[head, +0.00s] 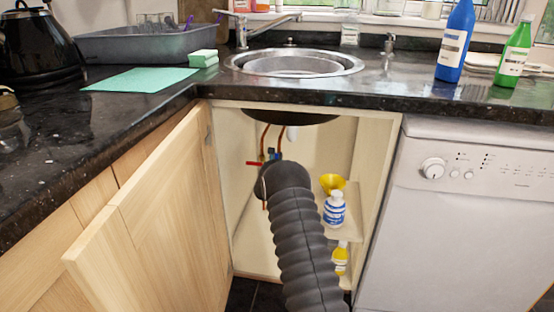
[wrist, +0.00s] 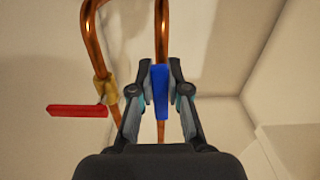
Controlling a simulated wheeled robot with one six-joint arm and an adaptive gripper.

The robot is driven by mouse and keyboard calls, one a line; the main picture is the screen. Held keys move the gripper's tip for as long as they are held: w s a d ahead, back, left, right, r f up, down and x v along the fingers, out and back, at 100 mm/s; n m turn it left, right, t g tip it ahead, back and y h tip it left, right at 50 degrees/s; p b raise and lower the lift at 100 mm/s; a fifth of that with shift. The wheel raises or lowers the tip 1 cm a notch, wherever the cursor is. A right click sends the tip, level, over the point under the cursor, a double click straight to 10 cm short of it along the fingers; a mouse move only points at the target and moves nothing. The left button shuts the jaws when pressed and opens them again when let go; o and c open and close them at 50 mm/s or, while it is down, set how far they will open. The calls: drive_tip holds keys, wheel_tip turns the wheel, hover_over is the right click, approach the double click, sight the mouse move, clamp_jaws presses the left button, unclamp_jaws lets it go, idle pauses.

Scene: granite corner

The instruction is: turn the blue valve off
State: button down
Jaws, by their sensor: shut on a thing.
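The blue valve handle (wrist: 160,92) is in the middle of the wrist view, upright and in line with its copper pipe (wrist: 162,30). My gripper (wrist: 160,82) is shut on the blue handle, one finger on each side. In the head view a bit of the blue valve (head: 274,154) shows inside the open cupboard under the sink, just above my arm. My gripper is hidden there behind my arm. A red valve handle (wrist: 77,111) lies crosswise on the left copper pipe, by a brass body (wrist: 102,90); it also shows in the head view (head: 254,163).
The open cupboard door (head: 160,215) is left of my arm. A shelf (head: 345,224) on the right holds a white-and-blue bottle (head: 334,210) and a yellow funnel (head: 332,183), with a yellow bottle (head: 341,258) below. The sink (head: 293,63) is overhead.

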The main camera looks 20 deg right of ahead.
drive_tip(key=shift+w+a+f+n+b, duration=0.4)
drive_tip(key=shift+a+f+n+b, duration=0.35)
drive_tip(key=shift+n, duration=2.2)
drive_tip(key=shift+w+a+f+n+b, duration=0.4)
drive_tip(key=shift+f+n+b, duration=0.45)
drive_tip(key=shift+n, duration=2.05)
drive_tip(key=shift+w+a+f+n+b, duration=0.5)
drive_tip(key=shift+n+b, duration=0.5)
drive_tip(key=shift+n, duration=1.95)
drive_tip(key=shift+s+a, duration=0.1)
drive_tip(key=shift+a, duration=0.05)
drive_tip(key=c, duration=1.1)
unclamp_jaws()
drive_tip(key=shift+f, duration=0.1)
drive_tip(key=shift+s, duration=0.15)
